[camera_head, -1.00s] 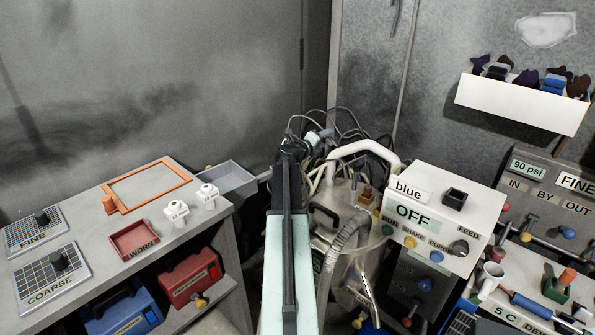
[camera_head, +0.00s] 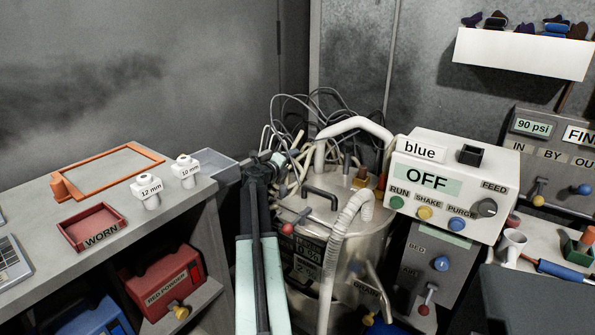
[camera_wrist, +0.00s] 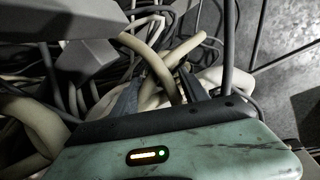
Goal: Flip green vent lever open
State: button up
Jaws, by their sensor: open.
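I cannot make out a green vent lever in either view. The steel tank (camera_head: 325,215) stands at the centre of the head view, with a dark lid handle, a pale ribbed hose and a red-knobbed lever (camera_head: 290,228) on its left side. My gripper (camera_head: 272,158) is at the far end of my arm, against the tangle of cables left of the tank; its tips are hard to see there. In the wrist view, my gripper (camera_wrist: 160,80) has its two fingers apart among pale hoses and cables, with nothing clearly held.
The white control box (camera_head: 450,185) reads OFF, right of the tank. Below it, a grey panel (camera_head: 410,260) has blue and red knobs. The left bench (camera_head: 185,215) carries an orange frame (camera_head: 62,190), white pots and a red WORN tray (camera_head: 68,238). Cables (camera_head: 295,125) crowd behind the tank.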

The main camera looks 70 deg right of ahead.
aim_at(297, 157)
jog(key=shift+d+f, duration=0.1)
jog(key=shift+f, duration=0.35)
jog(key=b+x, duration=0.1)
jog(key=x, duration=0.6)
jog(key=shift+s+d+f, duration=0.1)
jog(key=shift+d, duration=0.3)
jog(key=shift+a, duration=0.1)
grip_shut()
dwell(0.6)
